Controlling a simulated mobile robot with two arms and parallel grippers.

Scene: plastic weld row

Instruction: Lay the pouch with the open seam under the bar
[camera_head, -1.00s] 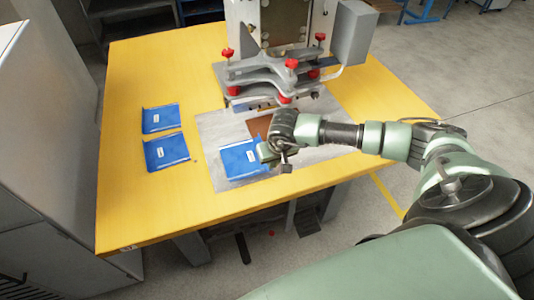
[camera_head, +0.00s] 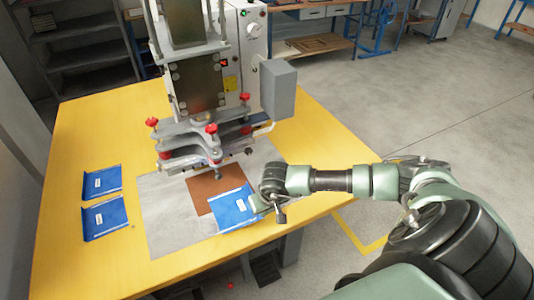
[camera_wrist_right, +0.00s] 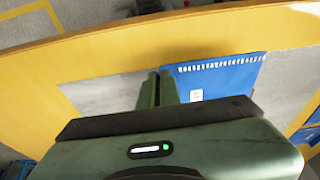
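A blue pouch (camera_head: 233,208) with a white label lies on the grey plate, overlapping the front right part of the brown pad (camera_head: 213,187). My right gripper (camera_head: 263,204) is at its right edge. In the right wrist view, the fingers (camera_wrist_right: 158,88) are close together at the edge of the pouch (camera_wrist_right: 228,78), apparently closed on it; the grip itself is partly hidden. A white-striped strip (camera_wrist_right: 220,62) runs along one pouch edge. The press bar (camera_head: 205,158) is raised above the plate, behind the pouch. My left gripper is not in view.
Two more blue pouches (camera_head: 102,182) and (camera_head: 105,217) lie on the yellow table (camera_head: 70,262), left of the grey plate (camera_head: 168,222). The press (camera_head: 196,85) with red knobs stands at the back. A grey box (camera_head: 278,90) hangs on its right side. The front left table is clear.

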